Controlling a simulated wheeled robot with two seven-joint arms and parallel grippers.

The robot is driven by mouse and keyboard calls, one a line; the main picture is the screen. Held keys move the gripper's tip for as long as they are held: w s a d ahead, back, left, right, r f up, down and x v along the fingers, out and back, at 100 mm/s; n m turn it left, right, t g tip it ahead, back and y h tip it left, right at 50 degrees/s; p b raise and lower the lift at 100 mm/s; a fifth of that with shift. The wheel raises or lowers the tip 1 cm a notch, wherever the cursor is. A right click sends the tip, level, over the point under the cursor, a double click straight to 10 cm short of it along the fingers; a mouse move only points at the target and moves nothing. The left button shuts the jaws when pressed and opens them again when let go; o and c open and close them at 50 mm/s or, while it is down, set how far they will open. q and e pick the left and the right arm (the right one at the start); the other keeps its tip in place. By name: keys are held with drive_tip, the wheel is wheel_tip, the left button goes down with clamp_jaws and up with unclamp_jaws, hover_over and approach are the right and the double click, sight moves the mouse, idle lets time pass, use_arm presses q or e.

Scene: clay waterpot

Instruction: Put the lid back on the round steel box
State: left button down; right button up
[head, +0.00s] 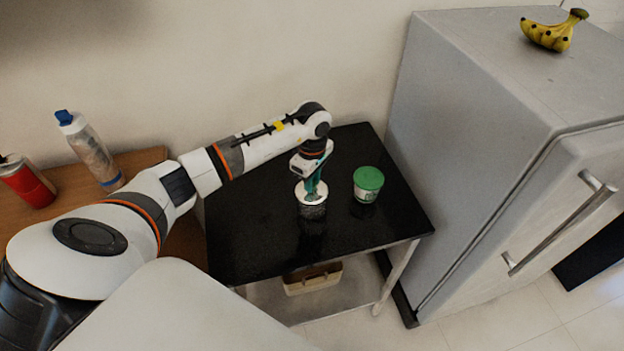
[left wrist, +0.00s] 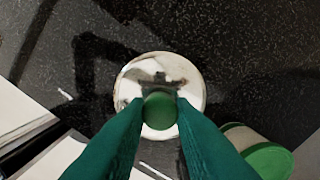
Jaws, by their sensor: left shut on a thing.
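My left gripper (head: 313,186) points down over the black table and is shut on the green knob (left wrist: 159,110) of a round shiny lid (left wrist: 133,85). The lid also shows in the head view (head: 302,197). The round steel box (head: 313,212) is directly below the lid in the head view, with its side reflecting the dark tabletop. In the left wrist view the lid covers the box. I cannot tell whether the lid touches the rim or hangs slightly above it. My right gripper is out of view.
A tub with a green lid (head: 369,178) stands just right of the box on the black table (head: 260,240). A grey fridge (head: 480,130) with bananas (head: 553,33) on top is at the right. A bottle (head: 92,152) and red can (head: 27,184) stand on a wooden surface at left.

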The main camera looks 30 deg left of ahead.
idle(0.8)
use_arm(q)
drive_tip(key=c, duration=1.1)
unclamp_jaws()
drive_tip(key=shift+c, duration=0.2)
drive_tip(key=shift+o, duration=0.3)
drive_tip(key=o, duration=0.4)
drive_tip(key=shift+r+p, duration=1.7)
drive_tip(key=shift+r, duration=1.85)
